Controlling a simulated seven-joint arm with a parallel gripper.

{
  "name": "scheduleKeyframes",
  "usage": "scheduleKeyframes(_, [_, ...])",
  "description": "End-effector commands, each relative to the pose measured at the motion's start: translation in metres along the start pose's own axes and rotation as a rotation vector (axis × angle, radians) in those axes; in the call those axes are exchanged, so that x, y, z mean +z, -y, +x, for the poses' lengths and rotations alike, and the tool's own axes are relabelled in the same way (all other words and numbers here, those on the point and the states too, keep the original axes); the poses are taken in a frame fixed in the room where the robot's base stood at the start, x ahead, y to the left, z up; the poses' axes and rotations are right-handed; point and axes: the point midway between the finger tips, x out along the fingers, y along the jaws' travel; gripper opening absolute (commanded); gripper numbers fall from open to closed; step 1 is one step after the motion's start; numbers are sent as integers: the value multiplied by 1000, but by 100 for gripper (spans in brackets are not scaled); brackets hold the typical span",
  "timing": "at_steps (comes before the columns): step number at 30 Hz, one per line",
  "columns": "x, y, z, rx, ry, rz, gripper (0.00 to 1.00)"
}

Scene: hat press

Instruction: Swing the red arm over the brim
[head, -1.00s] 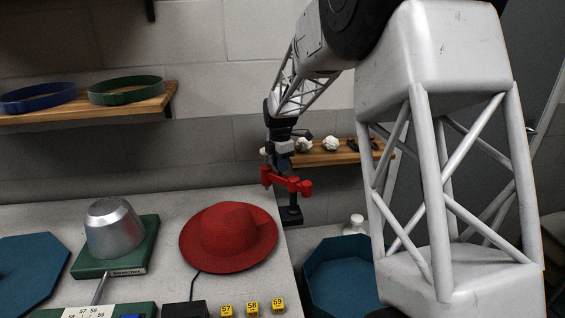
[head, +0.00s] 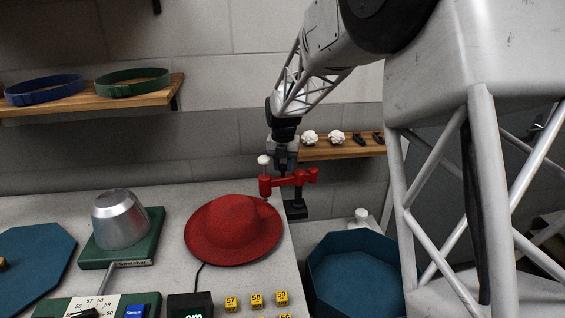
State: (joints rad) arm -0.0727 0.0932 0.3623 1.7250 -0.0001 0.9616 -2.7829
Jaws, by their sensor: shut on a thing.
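A red felt hat (head: 233,229) lies on the table with its brim spread around it. The red arm (head: 290,181) sits on a dark post with a black foot (head: 296,209) at the table's far right edge, behind the hat. Its left end, below a white knob (head: 263,160), stands at the far right edge of the brim, overlapping it in the picture. Whether it touches the brim cannot be told. My gripper (head: 284,162) is just above and behind the red arm, shut on it. The fingertips are small and partly hidden.
A grey metal hat block on a green stand (head: 122,253) is left of the hat. Yellow number cubes (head: 256,301) and a black box (head: 190,307) are in front. A blue octagonal bin (head: 355,272) is right of the table. Wall shelves hold belts (head: 133,82) and white flowers (head: 336,137).

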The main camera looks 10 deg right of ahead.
Motion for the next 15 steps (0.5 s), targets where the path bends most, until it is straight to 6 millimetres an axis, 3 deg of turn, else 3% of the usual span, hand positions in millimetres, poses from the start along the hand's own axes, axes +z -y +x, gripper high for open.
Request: scheduleKeyframes(15, [-10, 6, -2, 1, 2, -213, 0])
